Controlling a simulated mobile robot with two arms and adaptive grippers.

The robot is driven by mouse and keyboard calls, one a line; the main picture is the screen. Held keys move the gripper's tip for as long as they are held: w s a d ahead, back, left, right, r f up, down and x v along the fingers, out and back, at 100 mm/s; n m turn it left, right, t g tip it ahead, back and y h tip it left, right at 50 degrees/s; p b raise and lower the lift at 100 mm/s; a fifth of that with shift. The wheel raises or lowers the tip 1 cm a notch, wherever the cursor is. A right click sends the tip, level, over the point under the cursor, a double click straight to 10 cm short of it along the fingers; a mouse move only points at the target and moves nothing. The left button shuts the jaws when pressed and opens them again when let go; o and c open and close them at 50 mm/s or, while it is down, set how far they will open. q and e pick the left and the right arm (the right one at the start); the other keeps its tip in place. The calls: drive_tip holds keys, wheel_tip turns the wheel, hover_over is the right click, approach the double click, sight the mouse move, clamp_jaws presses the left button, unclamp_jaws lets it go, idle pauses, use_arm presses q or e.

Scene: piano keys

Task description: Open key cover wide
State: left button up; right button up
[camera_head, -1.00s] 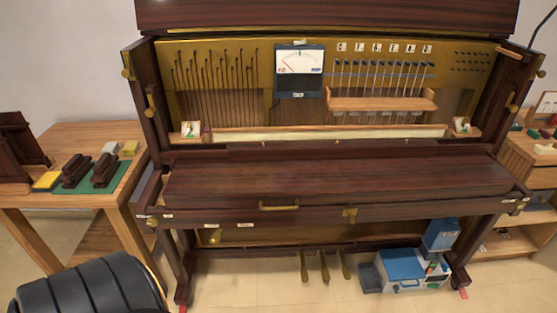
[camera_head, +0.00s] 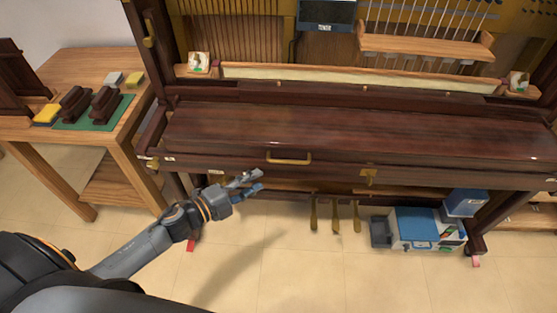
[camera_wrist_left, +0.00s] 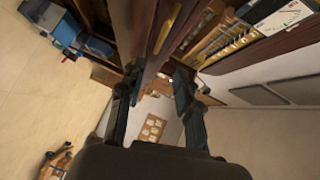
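The key cover (camera_head: 345,135) is a long dark wooden lid lying shut across the front of the upright piano. Dark wood with a brass-coloured bar (camera_wrist_left: 168,28) shows beyond the fingers there. My right gripper is not in view.
Brass pedals (camera_head: 335,215) and a blue and white case (camera_head: 415,228) are under the piano. A side table (camera_head: 125,130) with brushes on a green mat (camera_head: 70,125) stands left. A cream strip (camera_head: 360,80) and wooden rack (camera_head: 425,45) are behind the cover. Floor in front is open.

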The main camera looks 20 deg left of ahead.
use_arm(q)
drive_tip(key=x, duration=1.2)
drive_tip(key=shift+w+p, duration=0.15)
drive_tip(key=shift+p, duration=0.15)
clamp_jaws()
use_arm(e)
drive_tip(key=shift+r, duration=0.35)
